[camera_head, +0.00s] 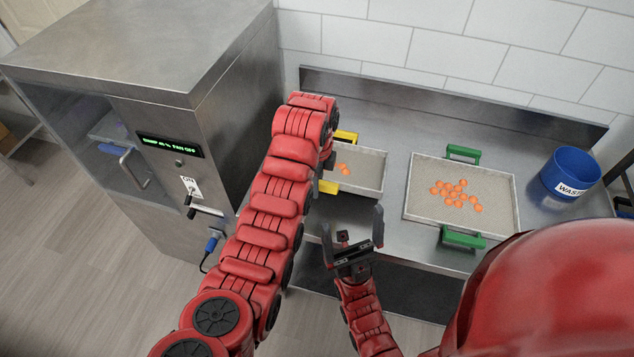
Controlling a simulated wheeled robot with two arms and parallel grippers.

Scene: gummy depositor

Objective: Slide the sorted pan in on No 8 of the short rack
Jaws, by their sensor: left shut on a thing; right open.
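A pan with green handles (413,207) lies on the steel worktop and holds several orange gummies (456,194) clustered near its middle. A smaller pan with yellow handles (372,186) lies left of it, with a few orange gummies (344,169) in it. My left gripper (326,165) is at the left end of the yellow-handled pan, between its handles. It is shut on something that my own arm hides. My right gripper (352,240) is open and empty, in front of the yellow-handled pan near the worktop's front edge. The short rack cannot be clearly made out.
A blue waste tub (569,175) stands right of the green-handled pan. A large steel machine (150,60) with a lit green display (170,145) stands at the left. A steel upstand (450,105) closes the worktop's back. A dark frame (622,178) shows at the right edge.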

